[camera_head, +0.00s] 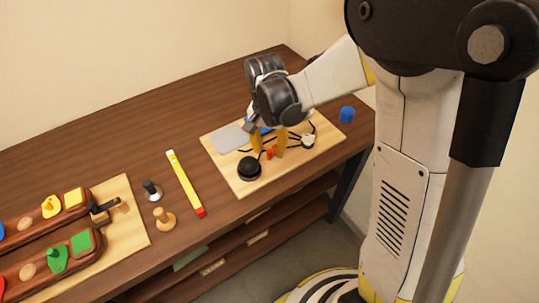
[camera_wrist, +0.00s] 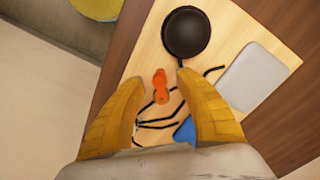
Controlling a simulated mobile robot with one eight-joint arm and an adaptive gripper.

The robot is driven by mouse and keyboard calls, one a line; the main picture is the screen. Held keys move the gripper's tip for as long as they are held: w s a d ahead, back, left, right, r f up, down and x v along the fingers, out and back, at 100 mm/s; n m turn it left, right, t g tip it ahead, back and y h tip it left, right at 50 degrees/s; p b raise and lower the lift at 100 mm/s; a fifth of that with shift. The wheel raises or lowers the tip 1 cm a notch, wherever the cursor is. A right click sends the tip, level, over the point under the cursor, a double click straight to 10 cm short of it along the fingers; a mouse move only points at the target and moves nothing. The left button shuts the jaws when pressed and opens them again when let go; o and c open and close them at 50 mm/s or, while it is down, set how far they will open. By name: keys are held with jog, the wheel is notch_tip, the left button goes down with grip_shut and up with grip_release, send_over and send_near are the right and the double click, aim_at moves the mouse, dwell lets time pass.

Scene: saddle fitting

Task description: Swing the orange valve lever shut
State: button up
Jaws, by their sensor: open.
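The orange valve lever (camera_wrist: 160,87) shows in the wrist view between and just beyond the fingertips, on a light wooden board (camera_wrist: 147,55). In the head view the lever (camera_head: 270,153) is a small orange piece near the board's front edge. My gripper (camera_wrist: 158,77) is open, with its two yellow ribbed fingers spread either side of the lever. In the head view my gripper (camera_head: 267,150) points down over the board, with the fingers close to the lever. I cannot tell whether a finger touches it. The lever's pivot is too small to make out.
The board also holds a black round knob (camera_head: 249,169), a grey plate (camera_head: 229,137), black cables and a blue piece (camera_wrist: 185,131). A blue cylinder (camera_head: 347,115) stands to the right. A yellow level (camera_head: 185,183), pegs and red-brown trays lie left. The table's back left is clear.

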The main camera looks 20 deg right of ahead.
jog(key=shift+f, duration=0.9)
grip_shut()
